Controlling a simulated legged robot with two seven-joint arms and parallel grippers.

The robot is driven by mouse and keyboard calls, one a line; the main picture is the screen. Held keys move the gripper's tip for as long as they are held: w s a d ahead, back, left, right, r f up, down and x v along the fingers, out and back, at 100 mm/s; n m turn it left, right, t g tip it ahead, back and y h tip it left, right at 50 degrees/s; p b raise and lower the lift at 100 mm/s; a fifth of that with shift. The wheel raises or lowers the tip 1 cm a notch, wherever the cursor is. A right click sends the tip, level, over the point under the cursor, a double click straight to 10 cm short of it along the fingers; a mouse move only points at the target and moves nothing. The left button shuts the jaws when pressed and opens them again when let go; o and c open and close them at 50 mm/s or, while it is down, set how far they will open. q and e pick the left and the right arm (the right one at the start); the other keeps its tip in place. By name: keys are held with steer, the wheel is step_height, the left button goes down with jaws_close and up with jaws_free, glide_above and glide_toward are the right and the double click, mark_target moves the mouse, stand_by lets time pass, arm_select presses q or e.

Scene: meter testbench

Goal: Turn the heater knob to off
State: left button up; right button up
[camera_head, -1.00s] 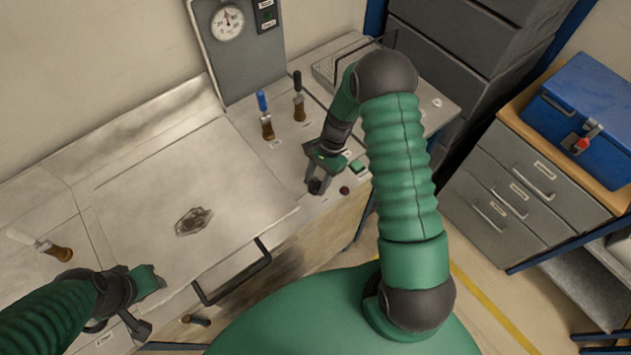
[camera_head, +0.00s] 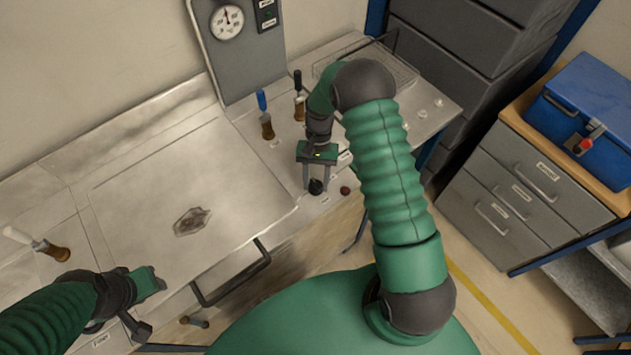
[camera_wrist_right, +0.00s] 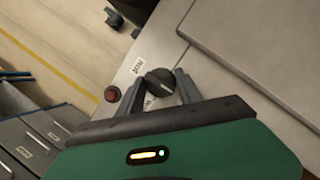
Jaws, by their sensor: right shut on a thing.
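A round black knob (camera_head: 316,187) sits on the bench front to the right of the metal plate. In the right wrist view the knob (camera_wrist_right: 160,83) shows a pale pointer line, slanted across its face. My right gripper (camera_head: 316,184) is shut on this knob, with one finger on each side of it; the fingers also show in the wrist view (camera_wrist_right: 166,86). A small label (camera_wrist_right: 137,65) lies beside the knob, too small to read surely. My left gripper (camera_head: 153,305) is open and empty over the front left of the bench.
A red button (camera_head: 345,190) lies just right of the knob. Blue (camera_head: 262,101) and black (camera_head: 298,80) handled levers stand behind. A bar handle (camera_head: 235,277) juts from the bench front. A wire basket (camera_head: 400,68) is at the back right.

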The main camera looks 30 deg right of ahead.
steer(key=shift+w+d, duration=0.15)
steer(key=shift+w, duration=0.15)
steer(key=o, duration=1)
steer(key=shift+r, duration=0.1)
steer(key=shift+o, duration=1.8)
steer(key=shift+f, duration=0.2)
steer(key=shift+d+r, duration=0.15)
steer(key=shift+r, duration=0.25)
steer(key=b+v, duration=0.2)
steer(key=v, duration=1.4)
steer(key=shift+b, duration=0.3)
